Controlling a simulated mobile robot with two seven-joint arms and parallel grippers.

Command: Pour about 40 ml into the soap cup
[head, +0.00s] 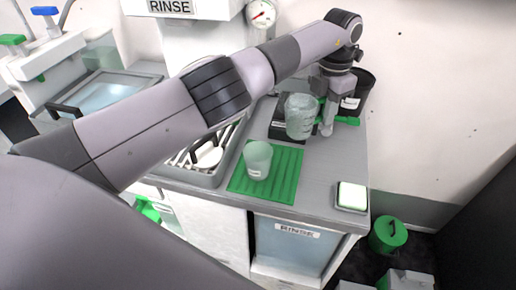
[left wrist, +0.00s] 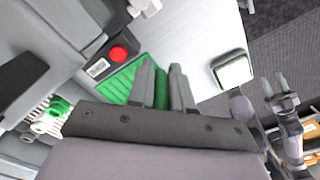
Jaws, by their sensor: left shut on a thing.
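A clear beaker with markings (head: 300,116) is by my left gripper (head: 328,118), whose fingers are shut on it at its right side. It looks nearly upright. Whether it touches the dark thing behind it cannot be told. A clear frosted cup (head: 257,160) with a small label I cannot read, likely the soap cup, stands upright on a green ribbed mat (head: 283,188), in front and left of the beaker. In the left wrist view the left fingers (left wrist: 163,88) show close together. The beaker cannot be made out there. My right gripper (left wrist: 275,86) shows at the right there, fingers apart and empty.
A dark container (head: 364,88) with a label stands behind the gripper. A small white-topped square device (head: 351,196) sits at the counter's front right. A sink tray (head: 212,160) lies left of the mat. The grey counter (head: 343,160) is clear between mat and device.

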